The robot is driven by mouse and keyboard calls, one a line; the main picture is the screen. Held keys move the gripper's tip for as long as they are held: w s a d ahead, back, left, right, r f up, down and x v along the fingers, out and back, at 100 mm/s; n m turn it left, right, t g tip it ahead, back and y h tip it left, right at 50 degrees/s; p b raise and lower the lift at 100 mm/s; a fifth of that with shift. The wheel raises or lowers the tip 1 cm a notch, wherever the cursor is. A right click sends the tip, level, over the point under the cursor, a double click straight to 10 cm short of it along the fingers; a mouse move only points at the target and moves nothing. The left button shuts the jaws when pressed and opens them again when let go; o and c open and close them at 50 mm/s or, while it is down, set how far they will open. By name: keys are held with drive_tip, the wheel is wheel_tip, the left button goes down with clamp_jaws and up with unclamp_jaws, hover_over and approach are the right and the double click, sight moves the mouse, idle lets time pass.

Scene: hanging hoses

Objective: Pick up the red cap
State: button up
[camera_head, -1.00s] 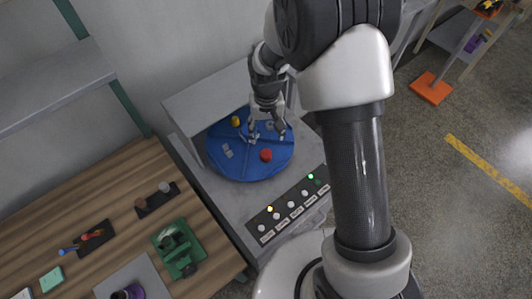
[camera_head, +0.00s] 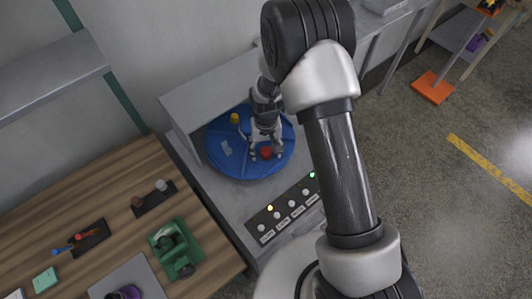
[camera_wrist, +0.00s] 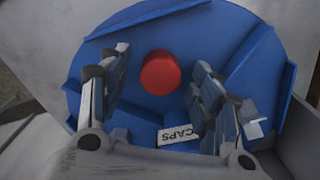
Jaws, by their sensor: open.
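The red cap (camera_wrist: 160,73) sits on the blue round tray (camera_wrist: 237,22), which has raised dividers. In the wrist view the cap shows between the two open fingers of my gripper (camera_wrist: 158,75), a little nearer the right finger, with a gap on each side. In the head view the red cap (camera_head: 266,153) is on the right front part of the blue tray (camera_head: 225,168), and my gripper (camera_head: 266,152) is right at it from above. A label reading "CAPS" (camera_wrist: 178,135) lies on the tray between the finger bases.
A yellow piece (camera_head: 235,118) stands at the tray's back left. A grey housing (camera_head: 190,100) rises behind and left of the tray. A button panel (camera_head: 284,210) is in front. A wooden table (camera_head: 60,205) with a green part (camera_head: 175,250) is at left.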

drive_tip(key=shift+r, duration=0.1)
drive_tip(key=shift+c, duration=0.3)
drive_tip(key=c, duration=0.8)
